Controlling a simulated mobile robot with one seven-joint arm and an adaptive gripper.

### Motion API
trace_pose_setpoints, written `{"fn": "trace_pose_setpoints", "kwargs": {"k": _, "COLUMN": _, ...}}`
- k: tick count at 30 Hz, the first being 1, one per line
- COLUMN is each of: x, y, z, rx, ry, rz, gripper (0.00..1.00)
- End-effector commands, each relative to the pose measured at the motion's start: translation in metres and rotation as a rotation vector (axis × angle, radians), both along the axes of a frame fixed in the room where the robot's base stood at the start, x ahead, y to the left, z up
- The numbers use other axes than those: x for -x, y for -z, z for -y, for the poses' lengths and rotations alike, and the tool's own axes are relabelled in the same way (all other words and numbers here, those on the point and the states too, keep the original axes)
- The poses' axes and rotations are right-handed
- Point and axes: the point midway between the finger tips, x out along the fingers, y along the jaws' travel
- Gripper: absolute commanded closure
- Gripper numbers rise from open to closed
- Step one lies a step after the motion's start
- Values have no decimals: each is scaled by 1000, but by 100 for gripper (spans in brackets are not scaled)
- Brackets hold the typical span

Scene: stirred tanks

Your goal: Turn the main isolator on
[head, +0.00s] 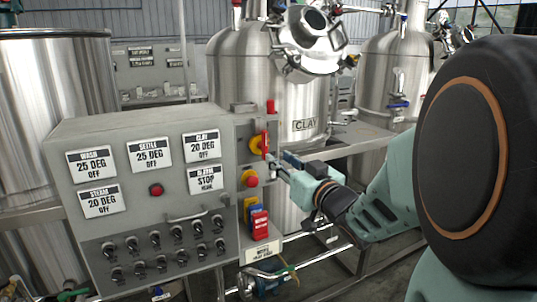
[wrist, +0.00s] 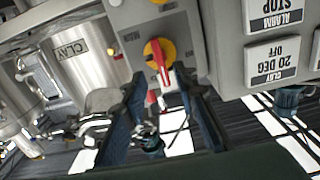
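The main isolator is a yellow round switch (head: 256,145) with a red handle (head: 264,143) on the narrow side panel right of the large label panel. The handle looks upright in the head view. In the wrist view the yellow disc (wrist: 153,50) and red handle (wrist: 158,58) lie just beyond my fingertips. My gripper (head: 279,167) is just right of and below the isolator. In the wrist view my gripper (wrist: 160,88) is open, with its two dark fingers apart and the handle's line between them. Whether a finger touches the handle I cannot tell.
The grey control panel (head: 128,215) carries several labels and knobs. The steel CLAY tank (head: 300,110) stands behind. A rail (head: 345,147) runs behind my gripper.

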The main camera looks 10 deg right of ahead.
Motion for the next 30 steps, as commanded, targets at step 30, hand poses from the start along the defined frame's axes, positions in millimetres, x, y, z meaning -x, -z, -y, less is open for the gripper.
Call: {"fn": "trace_pose_setpoints", "kwargs": {"k": 30, "x": 18, "y": -108, "z": 105, "rx": 186, "ry": 185, "rz": 218, "gripper": 73}}
